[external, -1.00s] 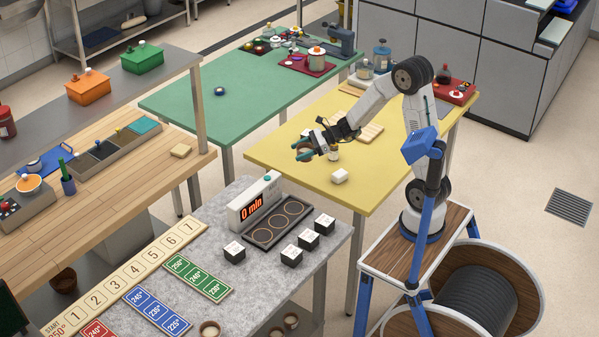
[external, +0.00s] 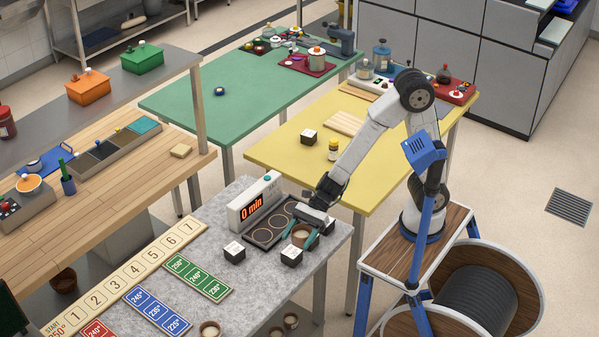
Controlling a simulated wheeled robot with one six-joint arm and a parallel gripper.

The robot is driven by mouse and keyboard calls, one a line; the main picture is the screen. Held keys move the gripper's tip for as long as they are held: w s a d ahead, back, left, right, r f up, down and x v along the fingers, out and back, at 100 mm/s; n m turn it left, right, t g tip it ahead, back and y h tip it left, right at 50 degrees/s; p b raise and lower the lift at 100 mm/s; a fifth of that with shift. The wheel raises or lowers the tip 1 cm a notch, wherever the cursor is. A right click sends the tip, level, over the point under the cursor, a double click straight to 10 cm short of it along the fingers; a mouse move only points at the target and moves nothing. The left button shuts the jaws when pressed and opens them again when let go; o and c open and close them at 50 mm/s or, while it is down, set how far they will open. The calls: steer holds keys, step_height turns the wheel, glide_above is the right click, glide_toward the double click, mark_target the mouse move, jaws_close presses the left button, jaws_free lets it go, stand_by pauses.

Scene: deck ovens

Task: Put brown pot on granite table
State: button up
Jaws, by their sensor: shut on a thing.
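Black-and-white cubes stand close by, one (external: 292,256) just below the gripper and another (external: 235,252) to the left. A timer (external: 252,203) and a dark tray with rings (external: 268,233) are left of the gripper. The yellow table (external: 285,155) lies behind.

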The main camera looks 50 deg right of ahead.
steer(key=s+a+n+g, duration=0.1)
steer(key=s+a, duration=0.1)
steer(key=s, duration=0.4)
step_height(320, 180, down, 10)
steer(key=w+a, duration=0.3)
steer(key=a, duration=0.1)
steer(key=w+a+f, duration=0.1)
steer(key=w+a, duration=0.7)
steer(key=shift+f, duration=0.15)
steer(key=shift+w+f, duration=0.1)
steer(key=shift+f, duration=1.65)
steer(key=o, duration=1.1)
steer(key=shift+f, duration=0.15)
